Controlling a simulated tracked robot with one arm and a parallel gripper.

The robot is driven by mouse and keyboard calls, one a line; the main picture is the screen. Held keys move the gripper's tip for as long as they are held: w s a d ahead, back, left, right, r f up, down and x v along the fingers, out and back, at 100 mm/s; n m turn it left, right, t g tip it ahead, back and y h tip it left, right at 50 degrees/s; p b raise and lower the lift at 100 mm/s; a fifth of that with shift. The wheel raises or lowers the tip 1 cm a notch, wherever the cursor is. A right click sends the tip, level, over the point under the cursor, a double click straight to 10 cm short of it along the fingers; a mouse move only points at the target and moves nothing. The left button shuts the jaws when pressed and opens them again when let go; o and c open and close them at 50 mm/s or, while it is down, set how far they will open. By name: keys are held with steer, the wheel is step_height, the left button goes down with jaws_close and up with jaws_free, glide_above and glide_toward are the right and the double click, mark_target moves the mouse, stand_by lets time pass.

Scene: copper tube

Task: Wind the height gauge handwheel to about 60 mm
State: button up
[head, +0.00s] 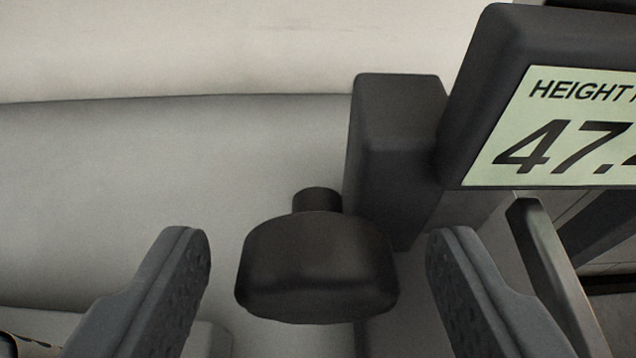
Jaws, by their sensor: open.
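The black handwheel (318,270) is a rounded knob on a short shaft, in the lower middle of the head view. My gripper (318,245) is open, with one grey finger to the left of the handwheel and one to its right. The height gauge display (560,130) is at the upper right and reads "HEIGHT" and "47." with a further digit cut off by the picture edge. The gauge's dark body (395,150) stands behind the handwheel.
A pale grey rounded surface (170,190) fills the left and middle background. A dark slanted bar (550,270) is at the right, below the display and close to my right finger. The space left of the handwheel looks clear.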

steer(key=shift+x, duration=0.95)
